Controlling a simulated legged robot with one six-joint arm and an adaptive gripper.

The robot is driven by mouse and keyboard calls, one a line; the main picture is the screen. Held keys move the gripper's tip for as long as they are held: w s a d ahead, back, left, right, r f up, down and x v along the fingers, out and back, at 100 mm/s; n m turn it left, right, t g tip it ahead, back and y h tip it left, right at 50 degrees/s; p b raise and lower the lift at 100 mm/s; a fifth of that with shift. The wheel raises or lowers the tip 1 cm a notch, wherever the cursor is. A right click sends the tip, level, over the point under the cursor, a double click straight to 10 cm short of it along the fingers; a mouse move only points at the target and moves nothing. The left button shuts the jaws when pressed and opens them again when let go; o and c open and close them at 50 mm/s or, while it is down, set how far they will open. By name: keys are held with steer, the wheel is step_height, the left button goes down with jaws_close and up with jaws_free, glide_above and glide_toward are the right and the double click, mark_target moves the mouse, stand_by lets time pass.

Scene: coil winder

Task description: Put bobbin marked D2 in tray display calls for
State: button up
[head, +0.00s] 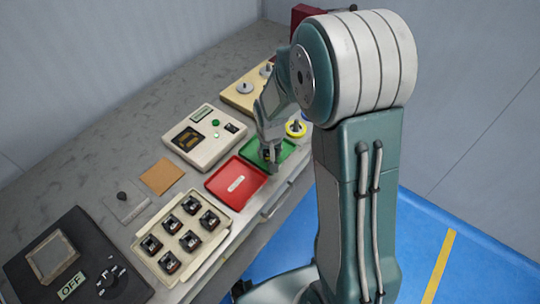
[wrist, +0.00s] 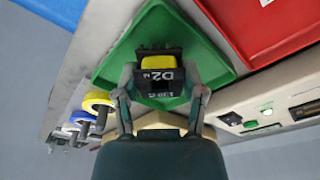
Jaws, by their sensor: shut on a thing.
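The bobbin marked D2 (wrist: 158,78) is black with a yellow winding and white lettering. It is between the fingers of my gripper (wrist: 161,92), which is shut on it. In the wrist view the bobbin is in front of the green tray (wrist: 118,62); I cannot tell whether it touches the tray floor. In the head view my gripper (head: 270,158) is at the green tray (head: 284,151), and the bobbin is mostly hidden. The red tray (head: 222,190) lies beside the green tray, with a white label. The beige control box (head: 190,150) has a small display (head: 201,114), too small to read.
A cream holder (head: 149,269) carries several black bobbins at the front. A black device (head: 35,287) reading OFF stands at the left. A brown pad (head: 161,177) lies between. Yellow and blue spools (head: 296,129) sit past the green tray, near the bench edge.

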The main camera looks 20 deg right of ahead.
steer(key=shift+a+f, duration=0.25)
steer(key=shift+f, duration=0.65)
steer(key=shift+f, duration=0.1)
steer(key=o, duration=0.9)
steer(key=shift+d, duration=0.1)
steer(key=r, duration=0.3)
steer(key=s+r, duration=0.1)
steer(key=r, duration=0.7)
steer(key=shift+s+r, duration=0.2)
steer(key=shift+s, duration=0.15)
steer(key=s+r+t, duration=0.1)
steer(key=s+r, duration=0.3)
steer(key=s, duration=0.2)
steer(key=s+r+n+t, duration=0.1)
steer(key=s+r, duration=0.4)
steer(key=s, duration=0.2)
steer(key=s+r+t, duration=0.1)
steer(key=s+r, duration=0.4)
steer(key=s, duration=0.1)
steer(key=shift+s+r+n+t, duration=0.1)
steer(key=shift+s+n+t, duration=0.05)
steer(key=shift+n+t, duration=0.25)
